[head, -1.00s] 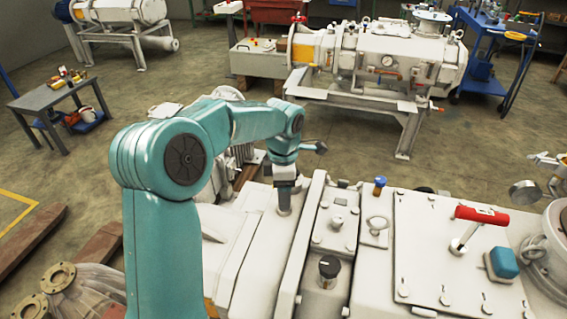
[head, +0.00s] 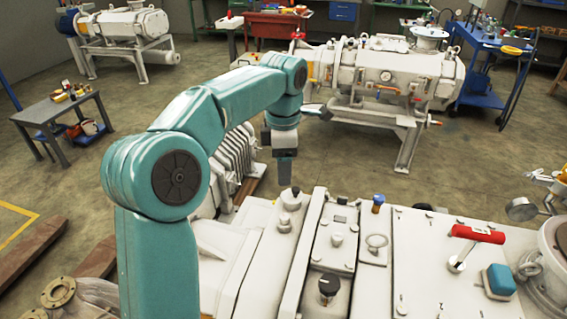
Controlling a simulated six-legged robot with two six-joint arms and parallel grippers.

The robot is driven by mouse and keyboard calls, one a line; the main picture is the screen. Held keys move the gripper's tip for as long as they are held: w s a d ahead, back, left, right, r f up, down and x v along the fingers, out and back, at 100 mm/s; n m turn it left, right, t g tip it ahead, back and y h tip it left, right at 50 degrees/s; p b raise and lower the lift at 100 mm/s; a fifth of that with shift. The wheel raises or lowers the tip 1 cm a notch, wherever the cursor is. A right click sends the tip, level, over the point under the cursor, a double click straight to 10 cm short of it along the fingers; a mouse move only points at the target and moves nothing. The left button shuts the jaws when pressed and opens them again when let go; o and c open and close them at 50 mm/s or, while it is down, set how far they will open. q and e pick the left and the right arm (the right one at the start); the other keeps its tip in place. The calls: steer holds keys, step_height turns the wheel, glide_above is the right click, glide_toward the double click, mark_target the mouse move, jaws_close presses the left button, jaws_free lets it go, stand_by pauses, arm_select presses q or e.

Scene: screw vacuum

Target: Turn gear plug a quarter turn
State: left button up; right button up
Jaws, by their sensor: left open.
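A small pale plug with a dark top (head: 291,197) stands on the left end of the white machine housing; I take it to be the gear plug. My left gripper (head: 285,177) points straight down just above and slightly behind it in the picture. A small gap shows between fingertips and plug, so they look apart. The gripper is open and seems empty; its fingers overlap from this angle. How far the plug is turned cannot be told. My right gripper is not in view.
A black knob (head: 328,287) and a ring bolt (head: 376,242) sit on the same machine. A red-handled tool (head: 478,234) and a blue cap (head: 499,280) are on its right cover. A finned motor (head: 238,165) stands behind my left arm.

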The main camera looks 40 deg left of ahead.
arm_select(q)
steer(key=m, duration=1.2)
glide_toward(284, 215)
step_height(284, 215, down, 9)
steer(key=shift+c, duration=0.4)
jaws_close()
